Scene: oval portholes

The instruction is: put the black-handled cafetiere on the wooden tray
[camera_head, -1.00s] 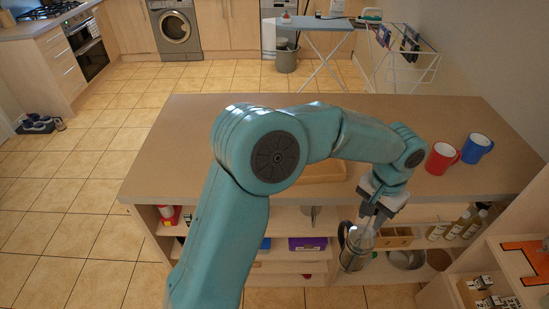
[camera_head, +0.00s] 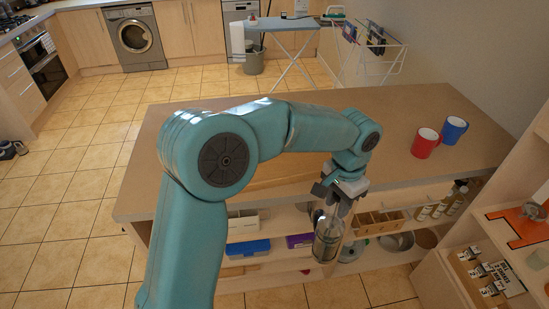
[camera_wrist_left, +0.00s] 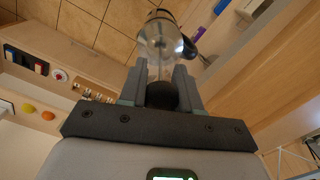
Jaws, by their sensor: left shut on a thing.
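The cafetiere (camera_head: 328,240) is a glass and metal pot with a black handle. It hangs roughly upright below my left gripper (camera_head: 338,200), in front of the open shelves and lower than the countertop. In the left wrist view the left gripper (camera_wrist_left: 160,90) is shut on the black knob at the cafetiere's top, with the glass body (camera_wrist_left: 160,38) beyond the fingers and the black handle to the right. What seems to be the wooden tray (camera_head: 268,183) lies on the countertop, mostly hidden behind my left arm. My right gripper is out of view.
A red mug (camera_head: 425,144) and a blue mug (camera_head: 453,130) stand on the countertop (camera_head: 400,105) at the right. The shelves below hold a wooden box (camera_head: 380,222), bottles (camera_head: 440,205) and bowls. Another shelf unit (camera_head: 455,285) stands close at the right.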

